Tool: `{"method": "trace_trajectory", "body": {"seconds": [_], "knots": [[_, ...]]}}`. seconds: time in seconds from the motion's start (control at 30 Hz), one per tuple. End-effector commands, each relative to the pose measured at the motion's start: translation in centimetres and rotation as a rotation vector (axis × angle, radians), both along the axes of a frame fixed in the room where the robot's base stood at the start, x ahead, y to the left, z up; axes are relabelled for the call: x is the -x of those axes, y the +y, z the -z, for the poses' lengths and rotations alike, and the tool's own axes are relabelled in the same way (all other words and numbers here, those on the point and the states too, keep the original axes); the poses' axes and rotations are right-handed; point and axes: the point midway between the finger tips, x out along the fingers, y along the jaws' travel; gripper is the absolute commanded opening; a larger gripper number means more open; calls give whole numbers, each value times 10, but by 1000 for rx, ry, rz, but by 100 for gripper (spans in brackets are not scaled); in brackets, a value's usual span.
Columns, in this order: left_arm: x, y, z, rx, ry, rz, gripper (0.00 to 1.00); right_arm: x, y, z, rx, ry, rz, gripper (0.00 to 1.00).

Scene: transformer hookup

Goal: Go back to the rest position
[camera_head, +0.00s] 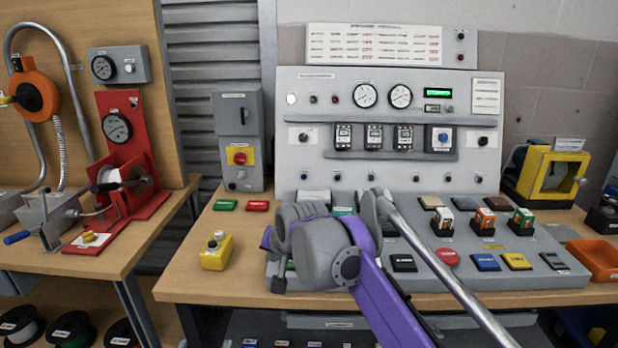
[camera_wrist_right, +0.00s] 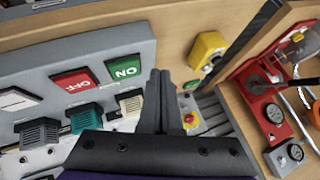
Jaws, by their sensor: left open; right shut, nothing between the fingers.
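My right arm reaches in from the lower right of the head view and covers the left part of the sloped grey console (camera_head: 555,263). Its gripper fingers are hidden there behind the wrist. In the right wrist view my right gripper (camera_wrist_right: 160,74) is shut, with its fingers together and nothing between them. The fingers point past the edge of a grey panel with a red OFF button (camera_wrist_right: 80,84) and a green ON button (camera_wrist_right: 124,69). I cannot tell whether they touch the panel. My left gripper is not in view.
A yellow control box (camera_head: 216,252) stands on the table left of my arm. Bare wooden table (camera_head: 190,270) lies around it. The upright meter panel (camera_head: 310,95) rises behind the console. A red winder stand (camera_head: 117,130) is on the left table. An orange tray (camera_head: 597,262) sits far right.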

Motion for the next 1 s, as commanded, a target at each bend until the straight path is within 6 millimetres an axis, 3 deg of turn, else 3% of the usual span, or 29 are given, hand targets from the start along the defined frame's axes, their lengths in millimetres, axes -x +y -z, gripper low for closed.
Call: {"method": "trace_trajectory", "body": {"seconds": [0.03, 0.17, 0.27, 0.4, 0.6, 0.87, 0.9, 1.0], "knots": [[7, 3, 7, 0, 46, -20, 100, 12, -23, 8, 27, 7, 4, 0], [31, 9, 32, -4, 198, -70, 100, 55, -78, 36, 105, 34, -1, 0], [55, 10, 53, -2, 337, -92, 100, 100, -123, 67, 169, 62, -7, 0], [97, 5, 83, 4, 542, -93, 100, 174, -178, 117, 253, 108, -22, 0], [152, -11, 112, 18, 782, -43, 100, 270, -226, 186, 337, 168, -47, 0], [210, -32, 131, 37, 1005, 51, 100, 368, -257, 260, 401, 231, -72, 0], [210, -31, 110, 35, 991, 46, 100, 364, -255, 234, 399, 222, -74, 0], [212, -31, 78, 35, 977, 44, 100, 365, -255, 201, 399, 210, -72, 0]]}}
